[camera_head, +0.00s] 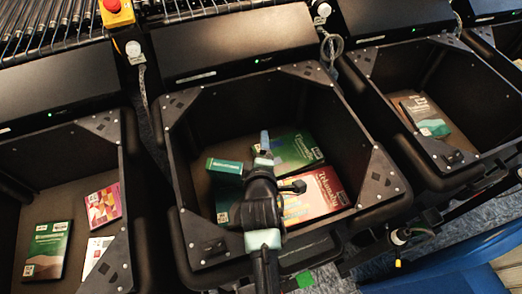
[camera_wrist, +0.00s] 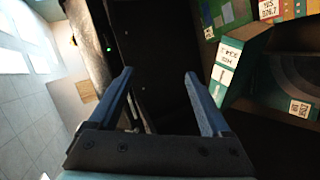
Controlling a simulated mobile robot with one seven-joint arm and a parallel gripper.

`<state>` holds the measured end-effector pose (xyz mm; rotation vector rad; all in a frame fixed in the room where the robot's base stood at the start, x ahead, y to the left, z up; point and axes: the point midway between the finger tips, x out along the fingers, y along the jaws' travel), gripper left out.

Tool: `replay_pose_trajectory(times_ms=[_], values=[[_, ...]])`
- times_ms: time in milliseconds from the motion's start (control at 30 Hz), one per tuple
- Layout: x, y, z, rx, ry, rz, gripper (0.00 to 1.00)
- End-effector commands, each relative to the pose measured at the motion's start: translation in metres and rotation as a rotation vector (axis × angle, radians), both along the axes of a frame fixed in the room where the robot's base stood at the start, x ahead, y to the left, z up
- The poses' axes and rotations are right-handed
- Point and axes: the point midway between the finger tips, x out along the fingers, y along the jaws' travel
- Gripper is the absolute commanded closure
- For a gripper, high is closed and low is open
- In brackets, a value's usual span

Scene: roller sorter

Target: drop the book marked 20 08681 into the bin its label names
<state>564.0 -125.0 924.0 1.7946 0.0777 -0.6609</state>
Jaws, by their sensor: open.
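My gripper (camera_head: 264,142) is over the middle bin (camera_head: 172,112), pointing into it. In the wrist view its two blue fingers (camera_wrist: 158,76) are apart with nothing between them. In the middle bin are a green book (camera_head: 297,150), a red book (camera_head: 318,190) and a small teal book (camera_head: 224,167) just left of the gripper. My arm hides part of the bin floor. In the wrist view a teal book with white labels (camera_wrist: 240,65) is right of the fingers, not between them. I cannot read 20 08681 on any book, so I cannot tell which is the marked one.
A left bin (camera_head: 128,160) holds a green book (camera_head: 46,250) and smaller ones. A right bin (camera_head: 480,80) holds a dark green book (camera_head: 425,117). Black panels stand behind the bins, with a roller conveyor (camera_head: 50,25) and a red button (camera_head: 112,5) beyond.

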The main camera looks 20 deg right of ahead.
Motion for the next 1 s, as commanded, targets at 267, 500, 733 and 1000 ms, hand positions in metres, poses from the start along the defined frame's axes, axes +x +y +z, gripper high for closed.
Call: replay_pose_trajectory(times_ms=[267,500,733,1000], values=[[-0.021,0.007,0.013,0.0,-0.003,0.001,0.18],[-0.059,0.02,0.034,-0.001,-0.006,0.002,0.18],[-0.091,0.03,0.053,-0.002,-0.006,0.001,0.18],[-0.107,0.035,0.063,-0.001,-0.008,0.001,0.18]])
